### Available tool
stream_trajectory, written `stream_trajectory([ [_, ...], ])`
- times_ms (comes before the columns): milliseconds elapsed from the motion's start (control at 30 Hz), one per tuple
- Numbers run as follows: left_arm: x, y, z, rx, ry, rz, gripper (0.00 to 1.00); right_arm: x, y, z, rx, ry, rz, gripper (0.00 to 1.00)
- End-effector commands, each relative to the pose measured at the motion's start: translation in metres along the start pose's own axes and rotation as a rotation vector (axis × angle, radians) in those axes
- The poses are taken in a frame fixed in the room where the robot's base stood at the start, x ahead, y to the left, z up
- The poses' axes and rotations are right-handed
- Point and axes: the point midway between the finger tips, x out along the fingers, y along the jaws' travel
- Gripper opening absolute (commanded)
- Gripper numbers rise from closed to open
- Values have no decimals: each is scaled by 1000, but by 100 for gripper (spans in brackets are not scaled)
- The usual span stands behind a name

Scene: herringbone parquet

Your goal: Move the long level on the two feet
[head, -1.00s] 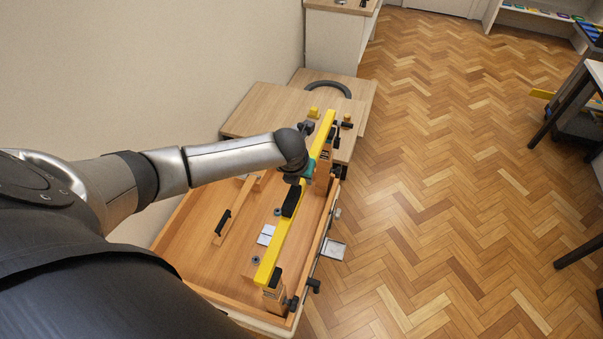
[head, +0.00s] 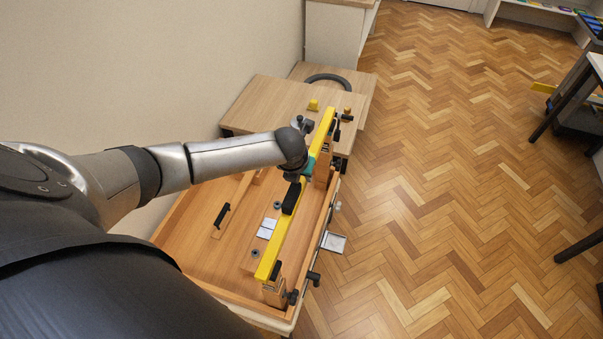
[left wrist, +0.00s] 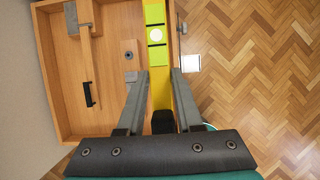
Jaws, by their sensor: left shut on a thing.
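The long yellow level (head: 275,245) lies lengthwise along the right side of a shallow wooden tray. Its near end is over a wooden foot (head: 274,292), and its far part is beside or over a second wooden foot (head: 321,172). I cannot tell whether it touches either foot. My left gripper (head: 306,168) is shut on the level at its far half. In the left wrist view the level (left wrist: 160,90) runs between my two fingers (left wrist: 158,85). My right gripper is not in view.
The wooden tray (head: 190,262) holds a wooden bar with a black handle (head: 221,216) and small white plates (head: 267,228). A wooden table (head: 262,100) with a yellow block (head: 313,105) stands beyond. A wall is on the left; open parquet (head: 430,220) is on the right.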

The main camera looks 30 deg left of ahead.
Motion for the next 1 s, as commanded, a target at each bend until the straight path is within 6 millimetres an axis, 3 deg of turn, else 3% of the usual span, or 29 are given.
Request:
stream_trajectory([
  [133, 3, 0, 0, 0, -2, -1, 0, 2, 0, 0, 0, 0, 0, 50],
  [167, 3, 0, 0, 0, -2, -1, 36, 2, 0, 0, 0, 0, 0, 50],
  [467, 3, 0, -1, 0, -1, -1, 69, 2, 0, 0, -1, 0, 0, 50],
  [633, 3, 0, -1, 0, -1, 0, 69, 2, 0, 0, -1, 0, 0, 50],
  [833, 3, 0, -2, 0, 1, 0, 89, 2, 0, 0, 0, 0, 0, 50],
  [1000, 3, 0, -2, 0, 1, 0, 89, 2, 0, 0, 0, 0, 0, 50],
])
